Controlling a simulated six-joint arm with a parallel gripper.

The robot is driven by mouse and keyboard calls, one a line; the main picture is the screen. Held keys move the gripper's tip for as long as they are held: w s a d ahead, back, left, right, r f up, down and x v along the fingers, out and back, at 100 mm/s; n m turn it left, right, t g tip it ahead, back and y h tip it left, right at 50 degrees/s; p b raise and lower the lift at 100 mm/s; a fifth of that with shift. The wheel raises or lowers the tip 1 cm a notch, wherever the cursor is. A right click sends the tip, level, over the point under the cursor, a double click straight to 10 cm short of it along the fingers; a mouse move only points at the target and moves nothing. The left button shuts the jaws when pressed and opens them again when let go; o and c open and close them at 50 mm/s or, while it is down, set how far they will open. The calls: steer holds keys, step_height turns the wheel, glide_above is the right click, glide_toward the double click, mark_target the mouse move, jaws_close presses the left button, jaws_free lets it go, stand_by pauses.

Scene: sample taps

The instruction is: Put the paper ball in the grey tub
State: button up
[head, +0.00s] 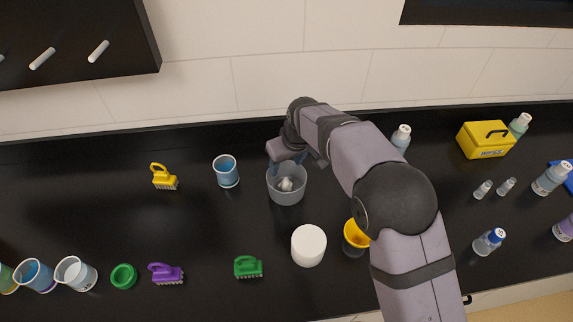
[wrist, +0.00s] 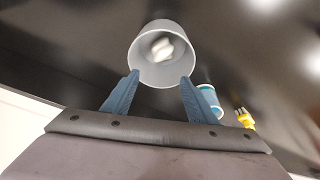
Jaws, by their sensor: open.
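The grey tub (head: 287,197) stands on the black counter near the middle in the head view. The white crumpled paper ball (head: 286,184) is inside the tub. In the wrist view the paper ball (wrist: 162,47) shows inside the round grey tub (wrist: 137,62), ahead of the fingers. My gripper (wrist: 157,80) is open, its two blue fingers apart with nothing between them. In the head view my gripper (head: 288,160) is at the tub's back rim, partly hidden by the arm. I cannot tell if the fingers touch the tub.
A blue cup (head: 226,172) stands left of the tub, with a yellow brush (head: 164,178) farther left. A white cylinder (head: 308,246) and a green brush (head: 248,267) are in front. A yellow funnel-like piece (head: 355,234) sits beside my arm. Bottles and a yellow box (head: 485,140) stand right.

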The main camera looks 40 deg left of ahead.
step_height(320, 180, up, 3)
steer(key=shift+p, duration=0.65)
steer(key=w+d+r+m+h+b, duration=0.1)
steer(key=w+d+m, duration=0.2)
steer(key=d, duration=1.2)
steer(key=w+d+r+m+h+b, duration=0.15)
steer(key=d+m, duration=0.25)
steer(key=d, duration=1.2)
steer(key=s+d+f+m, duration=0.2)
steer(key=s+d+m, duration=0.1)
steer(key=s+d, duration=0.4)
steer(key=s+d+f+m+g+b, duration=0.1)
steer(key=s+d+f+m, duration=0.1)
steer(key=s+d, duration=0.6)
steer(key=d+m, duration=0.1)
steer(key=d, duration=0.3)
steer(key=shift+d+h, duration=0.35)
